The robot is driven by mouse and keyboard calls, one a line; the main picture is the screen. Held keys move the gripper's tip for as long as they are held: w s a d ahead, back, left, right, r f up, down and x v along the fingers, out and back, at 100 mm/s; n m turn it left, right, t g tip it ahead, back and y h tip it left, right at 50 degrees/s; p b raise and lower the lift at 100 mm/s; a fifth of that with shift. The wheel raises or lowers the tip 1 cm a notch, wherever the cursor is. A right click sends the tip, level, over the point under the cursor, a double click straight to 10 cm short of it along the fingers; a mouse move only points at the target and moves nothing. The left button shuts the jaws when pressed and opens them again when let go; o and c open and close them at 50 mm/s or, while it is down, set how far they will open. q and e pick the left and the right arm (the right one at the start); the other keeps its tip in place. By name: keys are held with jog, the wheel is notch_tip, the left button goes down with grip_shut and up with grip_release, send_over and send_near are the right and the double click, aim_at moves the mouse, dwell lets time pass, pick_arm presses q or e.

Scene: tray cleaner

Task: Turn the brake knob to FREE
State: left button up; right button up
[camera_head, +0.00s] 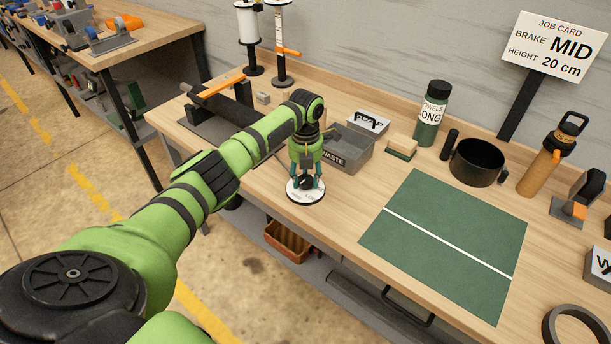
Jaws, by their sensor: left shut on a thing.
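The brake knob (306,183) is a small dark knob on a round white dial (306,196) near the front edge of the bench. My left gripper (306,181) points straight down over the dial and is shut on the knob. Its fingers hide much of the knob, and the dial's lettering is too small to read. The job card (556,47) on a black stand at the back right reads BRAKE MID, HEIGHT 20 cm. My right gripper is not in view.
A grey WASTE bin (346,150) stands just right of my left gripper. A green mat (450,240) with a white line lies to the right. A green bottle (431,115), a black pot (478,162) and an orange-brown bottle (547,160) stand behind it. A dark rail device (222,115) is at left.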

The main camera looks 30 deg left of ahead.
aim_at(306, 179)
pick_arm(q)
jog(key=o, duration=1.1)
jog(key=shift+w, duration=0.1)
jog(key=shift+r, duration=0.25)
notch_tip(306, 179, up, 12)
jog(key=shift+f, duration=0.2)
